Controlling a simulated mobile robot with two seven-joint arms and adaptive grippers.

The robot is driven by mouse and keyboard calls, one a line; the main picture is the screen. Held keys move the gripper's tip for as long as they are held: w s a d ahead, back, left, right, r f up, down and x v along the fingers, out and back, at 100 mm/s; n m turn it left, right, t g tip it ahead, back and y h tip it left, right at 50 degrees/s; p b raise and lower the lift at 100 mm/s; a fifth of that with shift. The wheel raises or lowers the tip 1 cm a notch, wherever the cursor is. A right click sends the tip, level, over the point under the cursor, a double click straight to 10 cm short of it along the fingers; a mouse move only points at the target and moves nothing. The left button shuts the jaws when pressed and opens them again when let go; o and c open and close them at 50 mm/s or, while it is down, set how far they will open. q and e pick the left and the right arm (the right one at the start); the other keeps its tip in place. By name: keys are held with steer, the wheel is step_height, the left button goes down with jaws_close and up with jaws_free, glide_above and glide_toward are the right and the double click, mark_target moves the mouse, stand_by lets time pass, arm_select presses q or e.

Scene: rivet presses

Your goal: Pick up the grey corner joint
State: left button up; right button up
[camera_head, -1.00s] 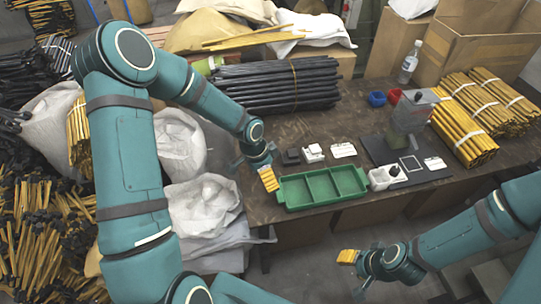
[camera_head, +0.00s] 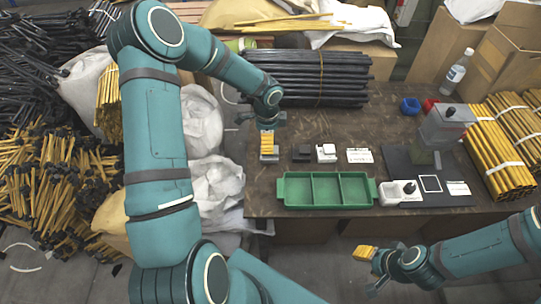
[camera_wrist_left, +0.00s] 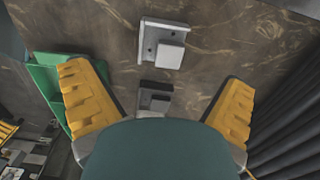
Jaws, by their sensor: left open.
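A grey corner joint (camera_head: 269,156), a flat plate with a raised square block, lies on the table at the left end of a row of parts. In the left wrist view the grey joint (camera_wrist_left: 163,44) shows whole, beyond the fingertips. My left gripper (camera_head: 266,141) has yellow fingers and is above the joint in the head view, partly covering it. In the left wrist view the left gripper (camera_wrist_left: 159,88) is open with nothing between its fingers. A dark joint (camera_head: 302,153) lies just right of the grey one. My right gripper (camera_head: 365,253) is off the table's front edge; its finger gap is unclear.
A green tray (camera_head: 283,192) stands in front of the row. White parts (camera_head: 326,153) lie further right. Black tubes (camera_head: 310,78) are stacked behind. A grey press (camera_head: 447,125) and yellow tube bundles (camera_head: 495,148) stand on the right.

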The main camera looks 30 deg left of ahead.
arm_select(q)
step_height(320, 180, down, 3)
steer(key=shift+w+d+f+b, duration=0.15)
steer(key=shift+f+b, duration=0.2)
steer(key=shift+f, duration=0.55)
steer(key=shift+w+f+b, duration=0.1)
steer(key=shift+f+b, duration=0.25)
steer(key=shift+f, duration=0.5)
steer(key=shift+w+d+f+b, duration=0.15)
steer(key=shift+f+b, duration=0.2)
steer(key=shift+f, duration=0.55)
steer(key=c, duration=1.2)
